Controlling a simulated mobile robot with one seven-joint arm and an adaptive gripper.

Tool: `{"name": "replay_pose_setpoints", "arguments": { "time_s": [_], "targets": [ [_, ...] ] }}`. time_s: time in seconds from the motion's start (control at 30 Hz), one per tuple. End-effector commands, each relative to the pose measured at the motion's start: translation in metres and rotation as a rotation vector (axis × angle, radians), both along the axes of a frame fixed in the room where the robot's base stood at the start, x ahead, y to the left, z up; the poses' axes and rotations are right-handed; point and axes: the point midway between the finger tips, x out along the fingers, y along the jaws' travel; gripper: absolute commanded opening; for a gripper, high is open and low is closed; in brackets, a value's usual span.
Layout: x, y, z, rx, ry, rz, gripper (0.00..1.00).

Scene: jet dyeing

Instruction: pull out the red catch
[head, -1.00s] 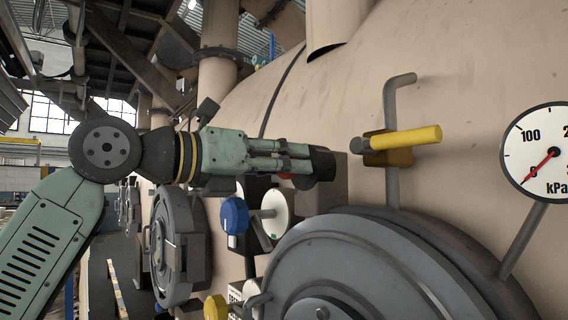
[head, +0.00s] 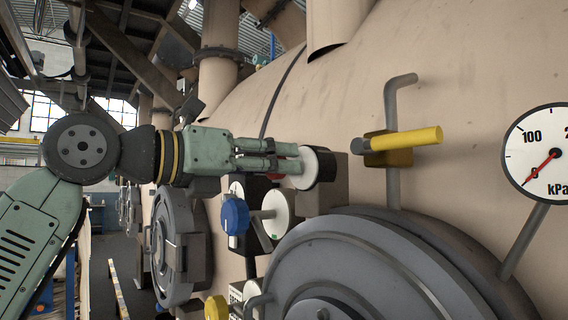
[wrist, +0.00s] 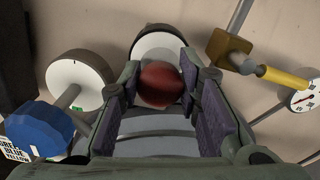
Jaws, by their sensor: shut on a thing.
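The red catch (wrist: 160,84) is a rounded red knob between my two fingers in the wrist view. In the head view a little of its red (head: 291,167) shows beside the fingertips. My gripper (head: 284,158) is shut on it, reaching in from the left. Behind the catch is a white round dial face (head: 318,166) with a dark rim, on a block fixed to the machine wall. This white face also shows just beyond the catch in the wrist view (wrist: 158,43). My fingers hide part of the catch, and I cannot see how it joins the dial.
A blue knob (head: 235,215) and another white dial (head: 277,208) sit just below my gripper. A yellow-handled valve (head: 405,139) and a pressure gauge (head: 548,155) are to the right. A large round grey hatch (head: 360,270) bulges out below.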

Motion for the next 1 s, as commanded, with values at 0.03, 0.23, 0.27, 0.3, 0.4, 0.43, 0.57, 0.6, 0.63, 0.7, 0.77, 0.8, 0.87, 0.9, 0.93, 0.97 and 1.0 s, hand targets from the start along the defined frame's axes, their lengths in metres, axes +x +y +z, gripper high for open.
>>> {"name": "replay_pose_setpoints", "arguments": {
  "time_s": [0.03, 0.23, 0.27, 0.3, 0.4, 0.43, 0.57, 0.6, 0.63, 0.7, 0.77, 0.8, 0.87, 0.9, 0.93, 0.97, 1.0],
  "targets": [
    [-0.0031, 0.0048, 0.0001, 0.000, 0.000, 0.002, 0.00],
    [-0.0044, 0.0056, -0.0005, 0.001, 0.001, 0.000, 0.00],
    [-0.0044, 0.0057, -0.0005, 0.001, 0.001, 0.000, 0.00],
    [-0.0045, 0.0058, -0.0006, 0.001, 0.001, 0.000, 0.32],
    [-0.0044, 0.0057, -0.0006, 0.001, 0.001, 0.001, 0.39],
    [-0.0043, 0.0057, -0.0005, 0.001, 0.001, 0.001, 0.41],
    [-0.0040, 0.0054, -0.0003, 0.001, 0.001, 0.001, 0.49],
    [-0.0039, 0.0053, -0.0003, 0.001, 0.001, 0.001, 0.52],
    [-0.0039, 0.0052, -0.0003, 0.002, 0.000, 0.001, 0.52],
    [-0.0039, 0.0052, -0.0002, 0.001, -0.001, 0.001, 0.52],
    [-0.0038, 0.0052, -0.0001, 0.001, -0.001, 0.001, 0.52],
    [-0.0038, 0.0052, -0.0001, 0.001, -0.001, 0.001, 0.52],
    [-0.0038, 0.0052, -0.0001, 0.001, -0.001, 0.001, 0.52],
    [-0.0041, 0.0058, 0.0000, 0.000, 0.000, 0.001, 0.52],
    [-0.0047, 0.0068, 0.0000, 0.000, 0.000, 0.001, 0.52],
    [-0.0057, 0.0084, 0.0000, -0.001, 0.000, 0.001, 0.52],
    [-0.0075, 0.0115, 0.0000, 0.000, 0.000, 0.002, 0.52]
  ]
}}
